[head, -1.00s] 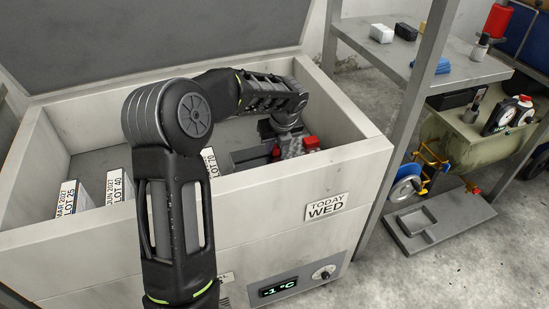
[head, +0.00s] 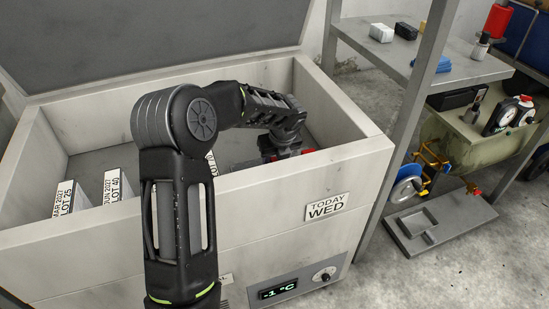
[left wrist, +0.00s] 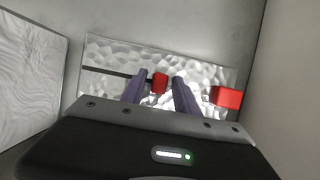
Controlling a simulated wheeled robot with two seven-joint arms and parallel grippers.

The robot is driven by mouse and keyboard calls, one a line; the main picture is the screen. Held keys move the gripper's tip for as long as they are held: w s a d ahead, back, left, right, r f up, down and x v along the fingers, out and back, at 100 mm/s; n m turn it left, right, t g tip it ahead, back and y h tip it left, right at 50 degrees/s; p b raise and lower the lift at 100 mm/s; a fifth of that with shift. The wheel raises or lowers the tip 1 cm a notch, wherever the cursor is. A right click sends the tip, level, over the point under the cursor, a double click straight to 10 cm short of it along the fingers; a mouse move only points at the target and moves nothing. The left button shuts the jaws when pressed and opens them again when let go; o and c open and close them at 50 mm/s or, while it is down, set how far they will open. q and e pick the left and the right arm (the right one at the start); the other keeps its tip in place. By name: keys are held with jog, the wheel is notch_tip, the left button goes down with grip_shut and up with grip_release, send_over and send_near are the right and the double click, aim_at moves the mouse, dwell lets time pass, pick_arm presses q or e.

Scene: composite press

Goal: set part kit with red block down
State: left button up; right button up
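The part kit is a silver, dimpled pack (left wrist: 112,57) with a dark line across it, lying low in the freezer chest in the left wrist view. A red block (left wrist: 227,98) sits at its right end, and a smaller red piece (left wrist: 160,83) is near its middle. My left gripper (left wrist: 159,76) is over the kit, its fingers on either side of the smaller red piece with narrow gaps. In the head view my left gripper (head: 284,150) reaches into the chest's right part; the front wall hides most of the kit. My right gripper is not in view.
The chest's front wall (head: 290,175) and right wall stand close around the arm. Packs labelled LOT 25 (head: 66,198) and LOT 40 (head: 113,186) stand at the left inside. A shelf (head: 455,68) is at the right.

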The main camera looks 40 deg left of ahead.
pick_arm(q)
jog(key=shift+o, duration=0.2)
jog(key=shift+r, duration=0.1)
jog(key=shift+r, duration=0.2)
jog(key=p+v, duration=0.2)
jog(key=v, duration=0.9)
jog(key=shift+r+p, duration=0.3)
jog(key=shift+s, duration=0.1)
